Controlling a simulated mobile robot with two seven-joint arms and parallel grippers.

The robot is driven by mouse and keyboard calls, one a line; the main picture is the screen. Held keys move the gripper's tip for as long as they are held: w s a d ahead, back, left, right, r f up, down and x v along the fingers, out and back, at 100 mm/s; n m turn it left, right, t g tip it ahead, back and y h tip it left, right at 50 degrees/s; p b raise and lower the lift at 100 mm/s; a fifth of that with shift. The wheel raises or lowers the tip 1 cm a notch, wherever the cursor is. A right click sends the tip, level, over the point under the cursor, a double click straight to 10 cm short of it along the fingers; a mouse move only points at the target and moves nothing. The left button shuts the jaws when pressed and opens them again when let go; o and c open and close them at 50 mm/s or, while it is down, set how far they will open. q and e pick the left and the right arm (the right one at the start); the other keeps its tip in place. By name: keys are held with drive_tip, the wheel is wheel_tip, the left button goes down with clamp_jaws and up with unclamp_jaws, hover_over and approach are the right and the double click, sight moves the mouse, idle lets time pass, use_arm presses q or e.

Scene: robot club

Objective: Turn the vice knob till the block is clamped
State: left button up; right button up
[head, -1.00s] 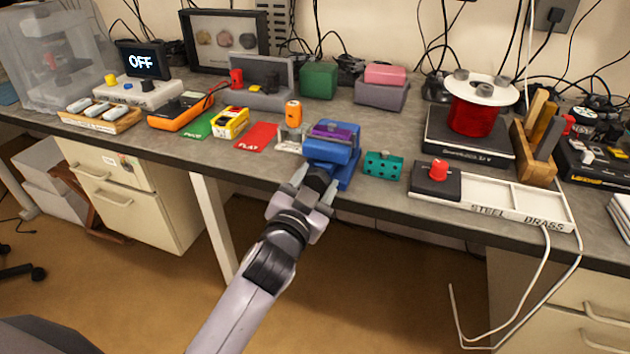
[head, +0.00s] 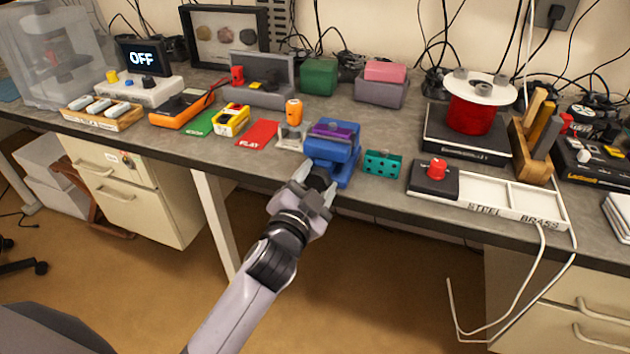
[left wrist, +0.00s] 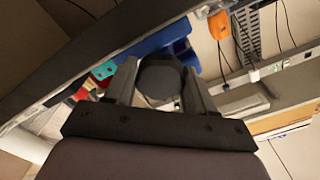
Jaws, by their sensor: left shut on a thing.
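The blue vice (head: 345,168) stands at the front edge of the bench, and its blue body also shows in the left wrist view (left wrist: 150,40). A purple block (head: 333,130) sits in the top of the vice, between its jaws; I cannot tell if any gap is left. The dark vice knob (left wrist: 160,80) is on the vice's front side. My left gripper (head: 319,180) is at the front of the vice, its two fingers on either side of the knob and shut on it. My right gripper is not in view.
A teal block with holes (head: 382,164) stands just right of the vice. A small grey stand with an orange top (head: 293,112) is just left. A black box with a red knob (head: 436,170) and a white tray (head: 520,205) lie farther right. The floor before the bench is open.

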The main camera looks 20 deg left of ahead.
use_arm(q)
drive_tip(key=shift+r, duration=0.2)
drive_tip(key=o, duration=1)
drive_tip(key=shift+d, duration=0.1)
drive_tip(key=shift+f, duration=0.2)
